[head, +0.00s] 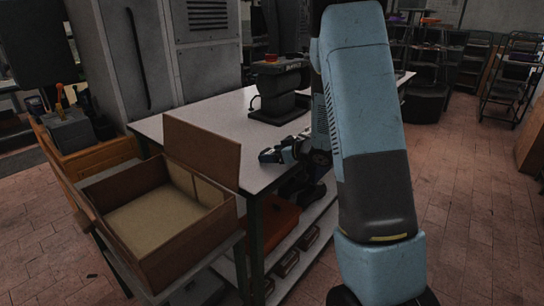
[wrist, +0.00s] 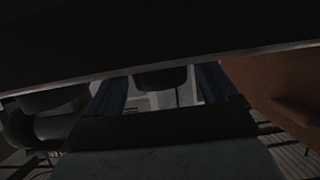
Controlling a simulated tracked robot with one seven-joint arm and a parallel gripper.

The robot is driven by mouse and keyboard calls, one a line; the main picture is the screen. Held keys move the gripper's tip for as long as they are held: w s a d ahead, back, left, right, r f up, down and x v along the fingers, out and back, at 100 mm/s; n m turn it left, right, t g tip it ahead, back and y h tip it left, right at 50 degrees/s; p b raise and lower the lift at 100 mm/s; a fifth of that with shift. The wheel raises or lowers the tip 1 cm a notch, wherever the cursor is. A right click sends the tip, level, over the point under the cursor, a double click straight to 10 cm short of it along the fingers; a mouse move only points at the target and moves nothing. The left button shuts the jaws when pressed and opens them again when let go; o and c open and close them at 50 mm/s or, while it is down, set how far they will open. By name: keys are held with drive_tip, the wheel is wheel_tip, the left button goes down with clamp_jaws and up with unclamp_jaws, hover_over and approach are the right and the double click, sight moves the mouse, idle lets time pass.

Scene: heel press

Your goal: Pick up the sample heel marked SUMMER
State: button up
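No heel with a readable SUMMER mark shows in either view. Dark rounded shapes (head: 306,192) lie on the shelf under the white table; I cannot tell whether they are heels. My gripper (head: 270,156) is at the table's front edge, partly hidden by my arm. In the dark wrist view, its two bluish fingers stand apart (wrist: 160,92), with nothing clearly held between them. A dark rounded object (wrist: 162,77) shows beyond the fingers, and another dark curved shape (wrist: 45,125) is at the left. Neither carries a mark I can read.
The white table (head: 222,113) carries a dark press (head: 284,88). An open brown box (head: 150,238) stands at the front left. Under the table are an orange bin (head: 281,222) and small boxes (head: 288,262). A dark overhanging surface (wrist: 130,40) fills the wrist view's top.

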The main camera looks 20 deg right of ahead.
drive_tip(key=c, duration=1.1)
drive_tip(key=shift+o, duration=0.2)
